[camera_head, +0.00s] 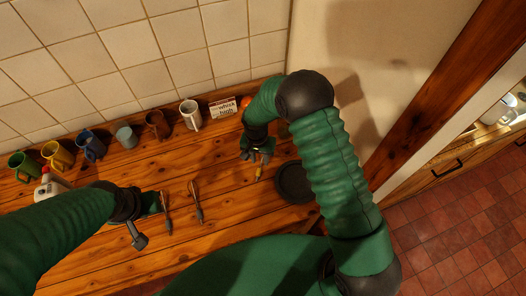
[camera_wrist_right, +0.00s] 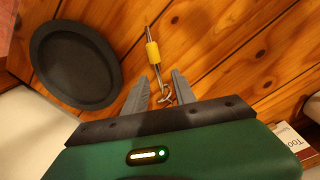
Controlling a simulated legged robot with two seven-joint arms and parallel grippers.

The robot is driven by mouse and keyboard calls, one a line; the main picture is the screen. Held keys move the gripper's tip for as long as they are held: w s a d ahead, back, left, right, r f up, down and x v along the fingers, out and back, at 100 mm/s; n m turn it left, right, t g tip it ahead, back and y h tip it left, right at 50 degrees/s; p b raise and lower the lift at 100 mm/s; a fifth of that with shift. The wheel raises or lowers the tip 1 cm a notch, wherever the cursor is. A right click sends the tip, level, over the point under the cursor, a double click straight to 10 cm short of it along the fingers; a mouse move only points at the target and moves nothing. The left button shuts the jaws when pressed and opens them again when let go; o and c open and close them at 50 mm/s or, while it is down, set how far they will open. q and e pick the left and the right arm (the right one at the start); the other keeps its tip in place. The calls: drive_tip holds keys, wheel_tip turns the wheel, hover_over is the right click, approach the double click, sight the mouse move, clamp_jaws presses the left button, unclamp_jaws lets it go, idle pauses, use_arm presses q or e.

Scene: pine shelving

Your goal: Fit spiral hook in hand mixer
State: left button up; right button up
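A thin metal hook with a yellow band (camera_wrist_right: 153,52) lies over the wooden counter in the right wrist view, its curled end between my right gripper's fingertips (camera_wrist_right: 160,90). The fingers stand apart, with gaps beside the curl. In the head view, my right gripper (camera_head: 257,155) points down over the counter and the yellow band (camera_head: 259,172) shows just below it. My left gripper (camera_head: 150,204) is low over the counter at left; its fingers are unclear. A white and grey appliance (camera_head: 47,187), perhaps the hand mixer, is partly hidden behind my left arm.
Two slender tools (camera_head: 196,202) (camera_head: 167,212) lie right of my left gripper. A black round plate (camera_head: 294,183) also shows in the wrist view (camera_wrist_right: 75,62). Several mugs (camera_head: 190,114) and a lettered box (camera_head: 223,107) line the tiled wall. The middle counter is mostly clear.

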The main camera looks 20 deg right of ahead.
drive_tip(key=shift+d+f, duration=0.15)
drive_tip(key=shift+f, duration=1)
clamp_jaws()
drive_tip(key=shift+r, duration=0.15)
